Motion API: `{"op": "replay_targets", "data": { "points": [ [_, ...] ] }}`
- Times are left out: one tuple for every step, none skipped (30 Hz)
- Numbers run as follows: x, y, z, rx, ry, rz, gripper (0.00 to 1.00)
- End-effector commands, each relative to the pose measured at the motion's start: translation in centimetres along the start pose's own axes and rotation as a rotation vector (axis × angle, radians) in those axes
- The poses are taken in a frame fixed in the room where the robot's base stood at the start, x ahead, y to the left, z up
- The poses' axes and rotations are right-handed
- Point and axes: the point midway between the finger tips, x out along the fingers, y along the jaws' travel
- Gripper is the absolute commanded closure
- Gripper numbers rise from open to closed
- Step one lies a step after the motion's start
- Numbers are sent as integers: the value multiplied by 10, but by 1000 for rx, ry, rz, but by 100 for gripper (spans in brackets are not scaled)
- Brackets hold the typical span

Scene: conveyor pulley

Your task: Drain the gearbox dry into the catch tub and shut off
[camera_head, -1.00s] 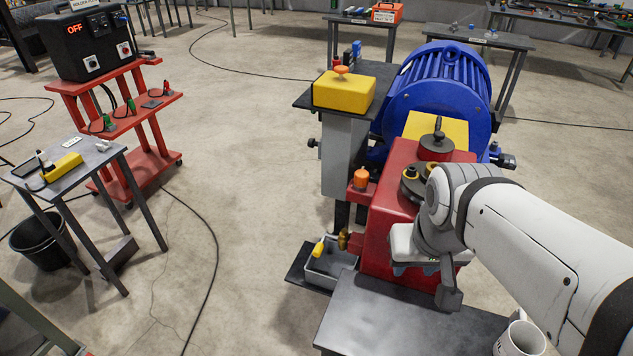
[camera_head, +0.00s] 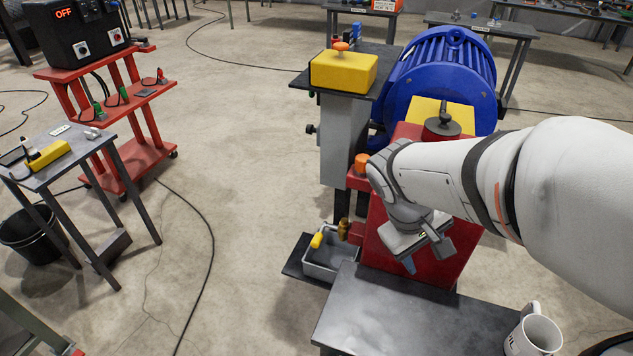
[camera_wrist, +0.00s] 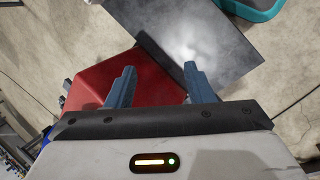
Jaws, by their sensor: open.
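The red gearbox (camera_head: 377,245) stands in front of the blue motor. A brass drain valve (camera_head: 343,229) with a yellow lever (camera_head: 317,240) sticks out low on its left side. The grey catch tub (camera_head: 345,258) stands below that lever on a dark plate; its inside is too small to read. My gripper (camera_head: 424,262) hangs over the gearbox's front part, right of the valve and apart from it. In the wrist view my gripper (camera_wrist: 160,78) is open with nothing between its fingers, and the red gearbox (camera_wrist: 88,85) shows beyond them. My arm hides part of the gearbox top.
A dark table (camera_head: 385,315) with a white mug (camera_head: 532,335) stands in front of the gearbox. The blue motor (camera_head: 445,75) and a yellow box (camera_head: 343,72) with an orange knob stand behind. A red cart (camera_head: 140,115) is at left. The floor left of the tub is clear.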

Motion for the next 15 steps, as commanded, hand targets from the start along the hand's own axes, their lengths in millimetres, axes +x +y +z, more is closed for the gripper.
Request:
{"op": "replay_targets", "data": {
  "points": [
    [38, -5, -15, -103, -63, 77, 52],
    [49, -3, -22, -160, -93, 127, 52],
    [63, 0, -33, -235, -133, 194, 52],
    [73, 2, -42, -292, -160, 246, 52],
    [83, 3, -53, -349, -185, 299, 52],
    [96, 4, -67, -425, -217, 371, 52],
    [105, 3, -79, -481, -237, 425, 52],
    [113, 2, -92, -537, -257, 481, 52],
    [125, 0, -110, -612, -279, 557, 52],
    [133, -4, -125, -668, -292, 615, 52],
    [142, -8, -140, -723, -304, 673, 52],
    [153, -15, -161, -797, -316, 750, 52],
    [161, -22, -177, -852, -322, 810, 52],
    [169, -30, -193, -906, -325, 870, 52],
    [180, -43, -214, -976, -327, 949, 52]
  ]
}}
